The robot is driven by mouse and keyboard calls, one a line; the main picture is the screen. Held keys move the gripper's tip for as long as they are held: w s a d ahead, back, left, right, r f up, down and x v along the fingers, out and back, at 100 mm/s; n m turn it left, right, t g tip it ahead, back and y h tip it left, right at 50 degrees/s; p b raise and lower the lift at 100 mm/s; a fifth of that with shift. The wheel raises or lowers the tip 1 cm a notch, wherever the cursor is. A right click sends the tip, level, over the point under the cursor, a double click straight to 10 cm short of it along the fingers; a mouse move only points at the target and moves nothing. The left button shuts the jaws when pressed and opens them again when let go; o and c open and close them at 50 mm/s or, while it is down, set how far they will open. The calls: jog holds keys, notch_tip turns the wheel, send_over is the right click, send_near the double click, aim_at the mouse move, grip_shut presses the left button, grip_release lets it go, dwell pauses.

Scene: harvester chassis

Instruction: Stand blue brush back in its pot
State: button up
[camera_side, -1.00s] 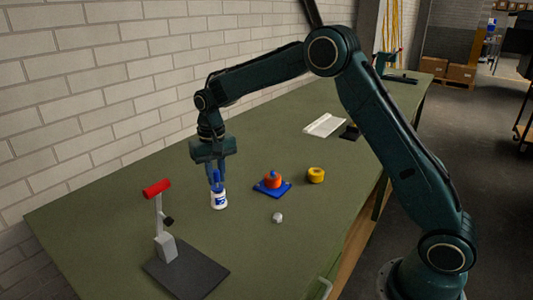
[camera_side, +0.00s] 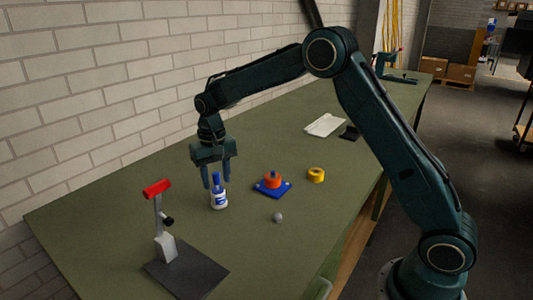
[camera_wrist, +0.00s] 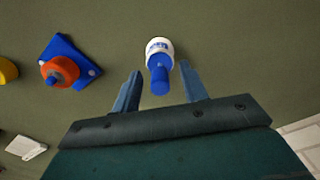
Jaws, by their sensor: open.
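The blue brush (camera_side: 215,179) stands upright in a small white pot (camera_side: 219,202) with a blue label, on the green table. In the wrist view the blue brush handle (camera_wrist: 159,80) points toward my gripper and the white pot (camera_wrist: 158,46) is behind it. My gripper (camera_side: 217,183) is open, with one finger on each side of the brush. In the wrist view clear gaps show between the brush and both fingers of my gripper (camera_wrist: 160,85). The lower part of the brush is hidden in the pot.
A red-handled stand (camera_side: 160,220) is at front left. Table around the pot is clear.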

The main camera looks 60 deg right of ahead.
jog(key=shift+r, duration=0.1)
notch_tip(320, 180, up, 14)
dwell(0.7)
dwell(0.4)
jog(key=s+r+n+t, duration=0.1)
jog(key=s+r, duration=0.3)
jog(key=s, duration=0.5)
jog(key=s+r+n+t, duration=0.1)
jog(key=s+r+t, duration=0.15)
jog(key=s, duration=0.65)
jog(key=s+f+n+t, duration=0.1)
jog(key=s+f, duration=0.2)
jog(key=s, duration=0.5)
jog(key=s+d+f+n+t, duration=0.1)
jog(key=s+f, duration=0.1)
jog(key=s, duration=0.7)
jog(key=shift+f+n, duration=0.3)
jog(key=shift+f, duration=0.1)
